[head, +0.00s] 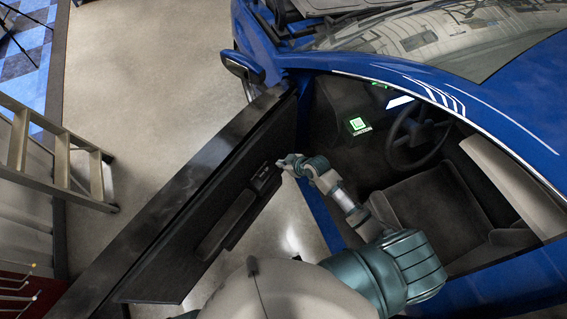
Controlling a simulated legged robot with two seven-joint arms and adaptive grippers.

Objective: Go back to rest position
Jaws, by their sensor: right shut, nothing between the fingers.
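My right arm reaches up from the bottom of the head view into the open doorway of a blue car (520,90). My right gripper (283,163) is at the inner side of the open car door (190,215), near the dark handle area of its panel. It looks small and shut, with nothing seen in it. I cannot tell whether it touches the door. My left gripper is not in view.
A seat (425,215) and a steering wheel (415,138) are inside the car, right of my arm. A ladder (60,160) stands at the left. Several thin rods sit on a red rack (25,290) at the bottom left. The floor (150,90) beyond the door is clear.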

